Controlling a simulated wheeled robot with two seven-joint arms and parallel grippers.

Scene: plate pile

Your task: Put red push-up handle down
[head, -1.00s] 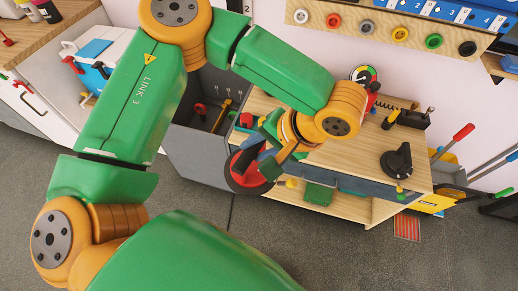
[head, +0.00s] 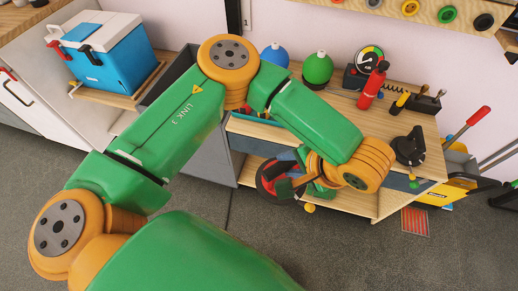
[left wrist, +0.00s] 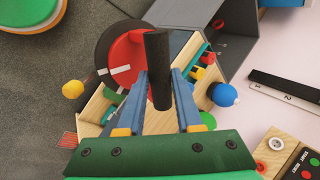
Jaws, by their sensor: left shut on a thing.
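The red push-up handle shows in the left wrist view as a red disc (left wrist: 126,52) in a round black base, with a black grip (left wrist: 158,62). My left gripper (left wrist: 160,88) has its blue fingers on either side of the black grip and is shut on it. In the head view the red push-up handle (head: 268,182) hangs in my left gripper (head: 291,180) in front of the workbench, tilted, partly hidden by the gripper. I cannot tell whether it touches the bench. My right gripper is not in view.
The wooden workbench top (head: 345,120) carries a green ball (head: 317,69), a blue ball (head: 275,54), a red extinguisher-like bottle (head: 373,86) and a black knob device (head: 409,147). The bench has a lower shelf (head: 352,206). A blue cooler (head: 112,62) stands at the left.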

